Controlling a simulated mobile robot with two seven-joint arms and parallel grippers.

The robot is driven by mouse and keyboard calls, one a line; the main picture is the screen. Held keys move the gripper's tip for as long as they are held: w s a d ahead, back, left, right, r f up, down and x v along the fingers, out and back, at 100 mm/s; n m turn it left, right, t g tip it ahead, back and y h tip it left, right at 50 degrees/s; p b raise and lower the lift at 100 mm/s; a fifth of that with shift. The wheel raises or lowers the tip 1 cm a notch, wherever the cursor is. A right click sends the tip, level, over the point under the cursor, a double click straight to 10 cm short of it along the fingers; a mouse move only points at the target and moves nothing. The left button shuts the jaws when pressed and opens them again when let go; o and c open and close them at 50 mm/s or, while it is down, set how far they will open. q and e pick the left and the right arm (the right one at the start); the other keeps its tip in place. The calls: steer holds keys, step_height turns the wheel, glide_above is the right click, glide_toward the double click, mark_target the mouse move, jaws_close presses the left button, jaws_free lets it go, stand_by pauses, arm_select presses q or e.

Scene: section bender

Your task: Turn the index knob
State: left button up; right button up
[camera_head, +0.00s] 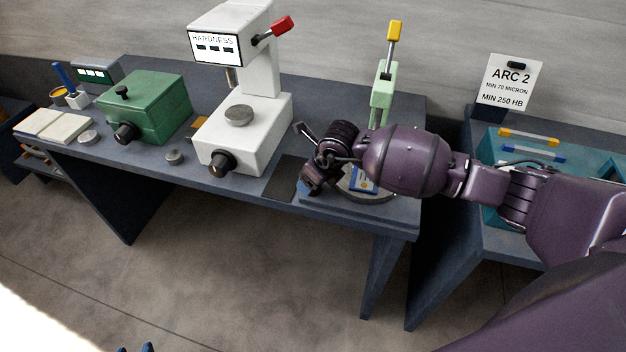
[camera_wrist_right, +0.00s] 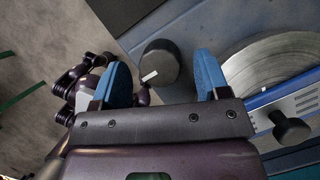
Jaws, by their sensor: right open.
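The index knob (camera_wrist_right: 163,58) is a dark round knob with a white mark, seen in the right wrist view. It stands beside a round metal disc (camera_wrist_right: 268,65). My right gripper (camera_wrist_right: 163,72) has its two blue fingers apart, one on each side of the knob in the picture; I cannot tell whether they touch it. In the head view my right arm reaches over the right end of the bench and hides the knob. Two blue tips of my left gripper (camera_head: 135,348) show apart at the bottom edge.
The white hardness tester (camera_head: 246,130) stands left of my right gripper, with a green box (camera_head: 150,105) farther left. A light green post with a yellow-tipped lever (camera_head: 381,95) rises behind my right arm. A sign (camera_head: 512,82) stands at the right.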

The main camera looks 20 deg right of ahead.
steer(key=v, duration=0.9)
steer(key=shift+r, duration=0.1)
